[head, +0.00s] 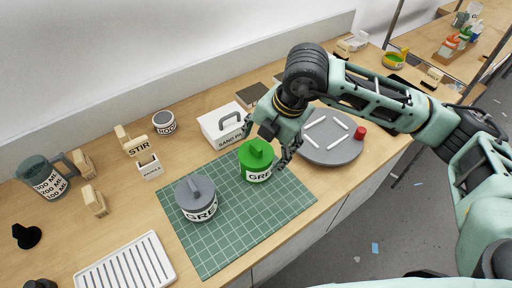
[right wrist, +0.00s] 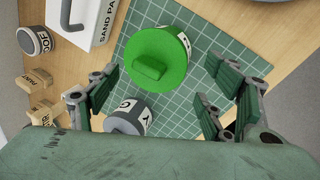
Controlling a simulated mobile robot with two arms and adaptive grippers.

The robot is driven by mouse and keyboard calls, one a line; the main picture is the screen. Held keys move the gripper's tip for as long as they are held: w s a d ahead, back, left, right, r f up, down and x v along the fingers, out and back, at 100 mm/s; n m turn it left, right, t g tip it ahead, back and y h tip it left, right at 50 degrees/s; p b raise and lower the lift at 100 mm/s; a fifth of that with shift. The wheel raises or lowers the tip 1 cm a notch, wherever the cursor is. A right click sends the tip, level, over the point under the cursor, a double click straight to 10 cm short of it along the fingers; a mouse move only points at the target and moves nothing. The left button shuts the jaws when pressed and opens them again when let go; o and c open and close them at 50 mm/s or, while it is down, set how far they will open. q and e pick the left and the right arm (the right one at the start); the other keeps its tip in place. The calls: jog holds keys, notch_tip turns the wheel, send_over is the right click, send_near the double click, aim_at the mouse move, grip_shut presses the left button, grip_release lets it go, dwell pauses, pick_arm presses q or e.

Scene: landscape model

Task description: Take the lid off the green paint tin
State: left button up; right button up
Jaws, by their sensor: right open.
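The green paint tin (head: 257,172) stands upright on the green cutting mat (head: 230,237). Its green lid (head: 256,152), with a raised grip bar, sits on top. In the right wrist view the lid (right wrist: 156,62) fills the upper middle, with part of the tin's label at its right. My right gripper (head: 277,147) is beside and slightly above the tin. In the right wrist view its fingers (right wrist: 160,95) are spread apart with nothing between them in their grasp. A grey-lidded tin (head: 197,201) stands to the left of the green one on the mat. My left gripper is not in view.
A sandpaper box (head: 222,127) with a handle stands behind the green tin. A grey turntable (head: 331,150) holding white sticks and a red cap (head: 360,133) lies to the right. A white ribbed tray (head: 125,268) is front left. The mat's front right part is clear.

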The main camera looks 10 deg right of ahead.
aim_at(261, 148)
jog(key=shift+x, duration=1.2)
jog(key=shift+w+a+f, duration=0.15)
jog(key=shift+w+f, duration=0.1)
jog(key=shift+c, duration=0.5)
jog(key=c, duration=0.4)
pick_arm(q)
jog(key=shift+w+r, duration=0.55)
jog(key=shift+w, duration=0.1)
pick_arm(e)
jog(key=c, duration=0.6)
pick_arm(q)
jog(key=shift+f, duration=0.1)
pick_arm(e)
jog(key=shift+r, duration=0.2)
